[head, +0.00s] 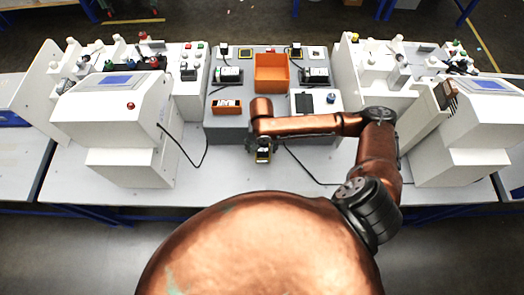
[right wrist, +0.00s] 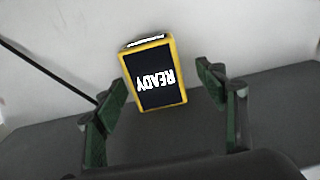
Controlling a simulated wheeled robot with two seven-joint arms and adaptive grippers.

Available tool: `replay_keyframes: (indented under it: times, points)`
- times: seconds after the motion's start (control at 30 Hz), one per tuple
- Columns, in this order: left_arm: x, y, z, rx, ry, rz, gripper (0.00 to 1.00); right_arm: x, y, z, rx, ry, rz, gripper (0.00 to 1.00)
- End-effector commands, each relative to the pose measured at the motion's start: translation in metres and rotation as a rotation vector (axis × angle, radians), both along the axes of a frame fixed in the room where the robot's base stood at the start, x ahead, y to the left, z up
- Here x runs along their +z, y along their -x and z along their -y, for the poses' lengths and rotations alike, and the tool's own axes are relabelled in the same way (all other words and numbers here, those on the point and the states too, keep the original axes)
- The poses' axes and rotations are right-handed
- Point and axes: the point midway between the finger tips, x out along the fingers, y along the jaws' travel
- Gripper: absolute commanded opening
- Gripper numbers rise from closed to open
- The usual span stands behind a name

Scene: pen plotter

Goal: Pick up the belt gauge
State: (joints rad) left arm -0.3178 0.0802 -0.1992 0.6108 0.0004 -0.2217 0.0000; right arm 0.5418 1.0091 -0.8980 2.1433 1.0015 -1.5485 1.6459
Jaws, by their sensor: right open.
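The belt gauge, a small yellow-edged device with a dark screen reading READY (right wrist: 154,75), lies in front of my right gripper in the right wrist view. It also shows small in the head view (head: 263,156), at the front edge of the grey plotter base. My right gripper (right wrist: 160,98) is open, with one green-padded finger to each side of the gauge and a gap on both sides. In the head view my right gripper (head: 260,147) points down over the gauge and partly hides it. My left gripper is in no view.
An orange bin (head: 271,73) stands on the grey base (head: 228,125), with a smaller orange tray (head: 227,107) to its left. White machines (head: 118,115) flank the base. A black cable (head: 205,150) hangs in a loop left of the gauge. The front white table (head: 230,180) is clear.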

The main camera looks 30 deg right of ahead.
Motion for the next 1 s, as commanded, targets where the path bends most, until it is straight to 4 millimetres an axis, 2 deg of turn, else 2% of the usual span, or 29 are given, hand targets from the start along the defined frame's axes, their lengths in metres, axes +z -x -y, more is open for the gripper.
replay_keyframes:
  times: [0.03, 0.1, 0.23, 0.37, 0.73, 1.0]
  points:
    - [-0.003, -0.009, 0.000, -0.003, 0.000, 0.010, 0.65, -0.010, 0.002, 0.001, -0.001, 0.002, -0.005, 0.65]
    - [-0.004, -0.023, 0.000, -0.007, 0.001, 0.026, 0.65, -0.018, 0.001, 0.001, -0.001, 0.000, -0.004, 0.65]
    - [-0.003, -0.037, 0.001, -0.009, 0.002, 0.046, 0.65, -0.022, 0.001, 0.001, 0.000, 0.002, -0.001, 0.65]
    - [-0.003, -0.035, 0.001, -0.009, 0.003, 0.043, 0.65, -0.021, 0.001, 0.001, 0.001, 0.002, -0.001, 0.65]
    - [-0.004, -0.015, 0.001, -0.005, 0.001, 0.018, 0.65, -0.021, 0.001, 0.001, 0.000, 0.001, -0.002, 0.40]
    - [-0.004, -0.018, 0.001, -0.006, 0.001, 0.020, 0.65, -0.021, 0.001, 0.001, 0.000, 0.001, -0.002, 0.21]
